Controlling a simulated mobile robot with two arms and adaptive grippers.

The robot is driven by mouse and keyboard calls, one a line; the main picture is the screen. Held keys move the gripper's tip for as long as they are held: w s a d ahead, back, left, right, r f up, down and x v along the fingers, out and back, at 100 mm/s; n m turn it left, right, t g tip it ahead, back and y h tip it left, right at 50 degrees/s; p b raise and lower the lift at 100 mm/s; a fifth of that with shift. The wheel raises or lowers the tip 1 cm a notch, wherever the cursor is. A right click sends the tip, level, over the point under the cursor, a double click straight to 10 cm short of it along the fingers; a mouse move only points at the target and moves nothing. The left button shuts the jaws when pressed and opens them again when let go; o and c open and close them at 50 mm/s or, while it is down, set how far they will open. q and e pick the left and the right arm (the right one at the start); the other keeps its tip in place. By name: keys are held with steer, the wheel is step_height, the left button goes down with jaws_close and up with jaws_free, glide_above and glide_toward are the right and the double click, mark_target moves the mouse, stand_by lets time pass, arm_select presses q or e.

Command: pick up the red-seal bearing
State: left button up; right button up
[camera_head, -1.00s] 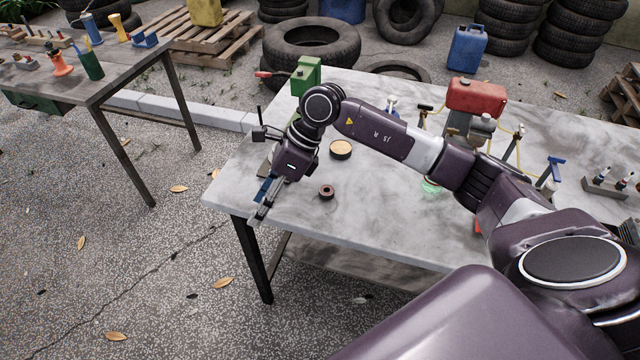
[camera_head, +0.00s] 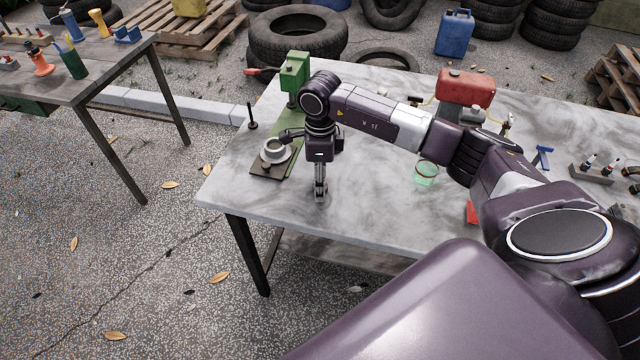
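My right gripper (camera_head: 321,194) points straight down close to the tabletop, near the front left of the grey table (camera_head: 250,205). The small dark ring-shaped bearing with a reddish tint, seen earlier on this spot, is now hidden by or between the fingertips. I cannot make out whether the fingers are around it, touching it or closed. My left gripper is not in view.
A green press (camera_head: 294,75) with a red-handled lever stands behind my wrist. A grey ring-shaped housing (camera_head: 276,150) sits on a green base plate to the left. A green-rimmed cup (camera_head: 425,173) and a red-tanked compressor (camera_head: 465,88) are to the right.

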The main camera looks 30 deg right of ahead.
steer(key=shift+f, duration=0.2)
steer(key=c, duration=1.3)
